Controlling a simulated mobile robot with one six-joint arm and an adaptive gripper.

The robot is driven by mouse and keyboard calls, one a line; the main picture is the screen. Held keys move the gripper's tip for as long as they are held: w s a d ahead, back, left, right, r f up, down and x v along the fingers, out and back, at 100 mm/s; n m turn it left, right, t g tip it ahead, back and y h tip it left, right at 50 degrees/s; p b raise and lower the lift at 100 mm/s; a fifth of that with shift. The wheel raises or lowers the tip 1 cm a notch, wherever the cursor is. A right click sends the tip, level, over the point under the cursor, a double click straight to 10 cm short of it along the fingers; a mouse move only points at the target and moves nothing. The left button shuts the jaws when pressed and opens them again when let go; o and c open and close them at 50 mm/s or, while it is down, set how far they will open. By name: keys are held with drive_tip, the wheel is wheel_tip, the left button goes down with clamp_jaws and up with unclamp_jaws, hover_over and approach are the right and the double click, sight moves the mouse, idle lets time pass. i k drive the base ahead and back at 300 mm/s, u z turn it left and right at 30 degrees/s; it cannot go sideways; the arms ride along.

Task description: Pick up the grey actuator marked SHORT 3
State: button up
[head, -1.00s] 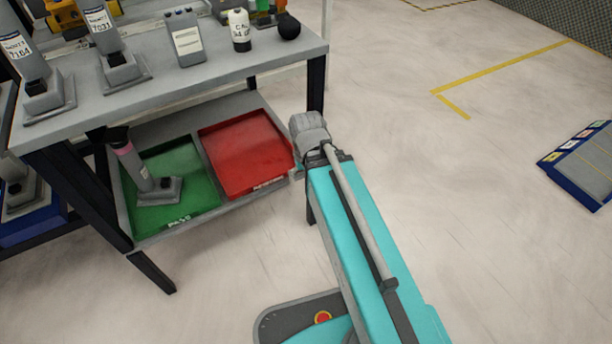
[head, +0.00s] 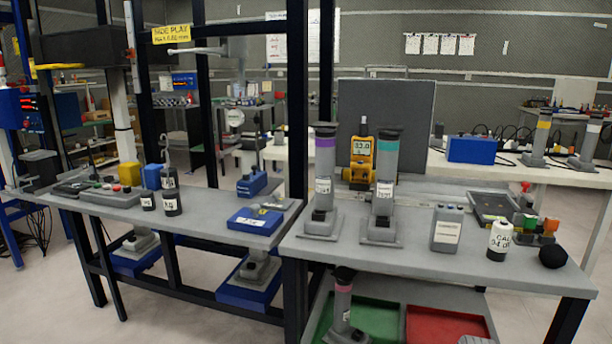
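Two tall grey actuators stand upright on the right bench. One has a purple band (head: 322,185) and the other a teal band (head: 384,190); each has a small white label too small to read. A third grey actuator with a pink band (head: 343,306) stands in the green tray below. Two more grey actuators, one with a yellow band (head: 540,140) and one with a white band (head: 590,143), stand on the back table. I cannot tell which one is marked SHORT 3. My gripper is not in view; only a grey bit of my arm shows at the bottom edge.
A green tray (head: 375,316) and a red tray (head: 440,325) sit below. A dark post (head: 296,130) separates the benches.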

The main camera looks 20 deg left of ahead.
sight(323, 223)
drive_tip(key=u, duration=0.9)
